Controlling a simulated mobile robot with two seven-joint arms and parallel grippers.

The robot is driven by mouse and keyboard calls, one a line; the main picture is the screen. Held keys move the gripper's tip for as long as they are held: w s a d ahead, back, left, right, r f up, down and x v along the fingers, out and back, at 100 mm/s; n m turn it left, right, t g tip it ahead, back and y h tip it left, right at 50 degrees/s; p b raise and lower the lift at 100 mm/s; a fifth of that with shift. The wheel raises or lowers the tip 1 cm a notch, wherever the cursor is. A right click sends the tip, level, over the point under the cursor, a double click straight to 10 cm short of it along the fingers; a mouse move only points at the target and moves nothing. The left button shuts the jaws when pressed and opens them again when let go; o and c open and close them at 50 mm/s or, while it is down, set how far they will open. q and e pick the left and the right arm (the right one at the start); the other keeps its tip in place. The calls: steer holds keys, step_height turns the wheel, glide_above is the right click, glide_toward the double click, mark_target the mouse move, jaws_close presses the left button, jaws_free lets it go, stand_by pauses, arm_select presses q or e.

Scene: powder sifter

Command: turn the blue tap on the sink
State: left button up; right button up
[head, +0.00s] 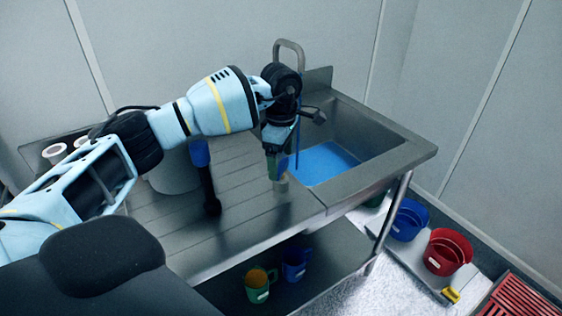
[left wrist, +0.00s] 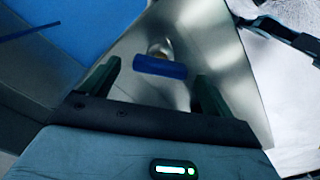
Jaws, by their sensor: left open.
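The sink (head: 400,152) is a steel unit with a blue-bottomed basin at the right of the head view. In the left wrist view, a short blue handle (left wrist: 160,66), apparently the blue tap, sits on a round metal base over a steel surface. My left gripper (head: 277,165) reaches down by the basin's near left edge, over a small metal cylinder (head: 281,184). In the left wrist view its two dark fingers (left wrist: 158,76) are open, one on each side of the handle, with gaps visible. The gripper hides much of the tap in the head view. My right gripper is not in view.
A grey arched pipe (head: 290,44) rises behind my left wrist. A black and blue upright object (head: 210,190) stands on the drainboard. Green (head: 258,290) and blue (head: 294,266) mugs sit on the lower shelf. Blue (head: 407,222) and red (head: 446,252) buckets stand at right.

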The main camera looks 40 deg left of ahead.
mark_target(281, 165)
arm_select(q)
step_height(281, 165, up, 5)
steer(key=shift+r, duration=0.6)
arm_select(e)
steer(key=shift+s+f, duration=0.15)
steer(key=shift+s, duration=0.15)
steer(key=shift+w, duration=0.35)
